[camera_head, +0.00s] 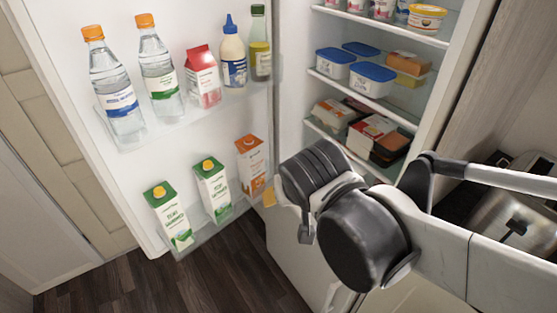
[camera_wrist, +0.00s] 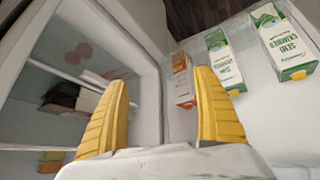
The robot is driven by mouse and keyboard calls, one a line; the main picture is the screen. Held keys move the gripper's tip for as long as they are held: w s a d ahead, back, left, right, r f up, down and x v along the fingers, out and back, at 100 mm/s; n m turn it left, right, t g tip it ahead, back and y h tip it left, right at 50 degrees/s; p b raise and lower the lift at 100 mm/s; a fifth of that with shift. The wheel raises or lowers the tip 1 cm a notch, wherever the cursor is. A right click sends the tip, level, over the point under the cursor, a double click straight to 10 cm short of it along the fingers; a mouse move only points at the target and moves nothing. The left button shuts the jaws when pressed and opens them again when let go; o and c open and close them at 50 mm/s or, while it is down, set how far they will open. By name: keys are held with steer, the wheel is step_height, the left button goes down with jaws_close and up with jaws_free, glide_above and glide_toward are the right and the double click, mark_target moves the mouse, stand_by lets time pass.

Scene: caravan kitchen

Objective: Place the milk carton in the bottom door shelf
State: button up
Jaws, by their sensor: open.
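Two green-and-white milk cartons (camera_head: 170,215) (camera_head: 212,187) stand in the bottom door shelf (camera_head: 222,220) of the open fridge, beside an orange-and-white carton (camera_head: 251,165). In the wrist view the green-and-white cartons (camera_wrist: 283,42) (camera_wrist: 223,62) and the orange carton (camera_wrist: 183,80) show at the upper right. A red-and-white carton (camera_head: 203,76) stands in the upper door shelf. My gripper (camera_wrist: 162,82) is open, with nothing between its yellow fingers. In the head view my wrist hides most of it; a yellow fingertip shows just right of and below the orange carton.
The upper door shelf (camera_head: 125,140) also holds two water bottles (camera_head: 115,90) (camera_head: 160,70), a blue-capped bottle (camera_head: 233,55) and a green bottle (camera_head: 260,45). Blue-lidded tubs (camera_head: 371,80) and packages fill the fridge shelves at right. A metal toaster-like appliance (camera_head: 512,215) stands at far right.

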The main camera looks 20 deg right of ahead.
steer(key=shift+n+y, duration=0.4)
steer(key=shift+y, duration=0.3)
steer(key=s, duration=0.1)
steer(key=s+d, duration=0.1)
steer(key=s, duration=0.3)
steer(key=shift+s+d+r, duration=0.1)
steer(key=shift+d+r, duration=0.2)
